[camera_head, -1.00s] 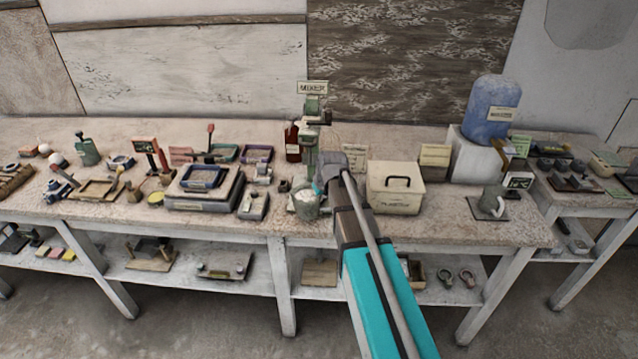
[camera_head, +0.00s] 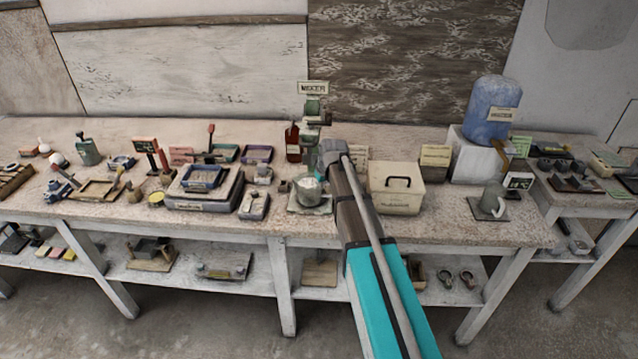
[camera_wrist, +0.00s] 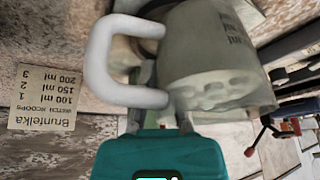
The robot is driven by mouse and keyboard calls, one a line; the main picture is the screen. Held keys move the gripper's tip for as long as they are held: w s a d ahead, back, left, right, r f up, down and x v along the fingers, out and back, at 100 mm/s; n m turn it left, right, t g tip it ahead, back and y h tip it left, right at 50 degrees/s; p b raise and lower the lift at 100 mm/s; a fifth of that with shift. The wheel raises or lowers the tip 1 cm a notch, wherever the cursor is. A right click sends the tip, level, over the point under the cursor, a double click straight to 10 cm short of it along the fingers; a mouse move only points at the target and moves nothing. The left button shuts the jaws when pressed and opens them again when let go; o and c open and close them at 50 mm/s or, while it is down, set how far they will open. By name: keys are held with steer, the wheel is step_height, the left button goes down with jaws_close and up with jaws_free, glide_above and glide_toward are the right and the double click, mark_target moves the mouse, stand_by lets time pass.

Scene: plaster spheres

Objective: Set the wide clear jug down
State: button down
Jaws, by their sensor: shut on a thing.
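The wide clear jug (camera_head: 312,191) is grey and see-through, with pale lumpy contents. In the head view it is in front of the mixer (camera_head: 312,112), over a pale mat (camera_head: 298,209); I cannot tell whether its base touches. In the wrist view the jug (camera_wrist: 210,65) fills the upper right with upside-down ml marks, and its white handle (camera_wrist: 98,62) points left. My gripper (camera_head: 323,172) is at the jug's right side, shut on it. The fingers are mostly hidden behind the jug and handle.
A lidded cream box (camera_head: 396,198) stands close right of my arm. A scale with a blue tray (camera_head: 203,178) and a small grey device (camera_head: 254,206) are on the left. A dark bottle (camera_head: 292,142) stands behind. Another white-handled jug (camera_head: 490,199) sits on a dark mat far right.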

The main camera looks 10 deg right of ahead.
steer(key=w, duration=0.1)
steer(key=w+d, duration=0.1)
steer(key=w, duration=0.1)
steer(key=shift+w+f+b, duration=0.15)
steer(key=shift+f+b, duration=0.65)
steer(key=c, duration=0.8)
jaws_free()
steer(key=shift+r, duration=0.1)
steer(key=p+v, duration=1.1)
steer(key=v, duration=0.1)
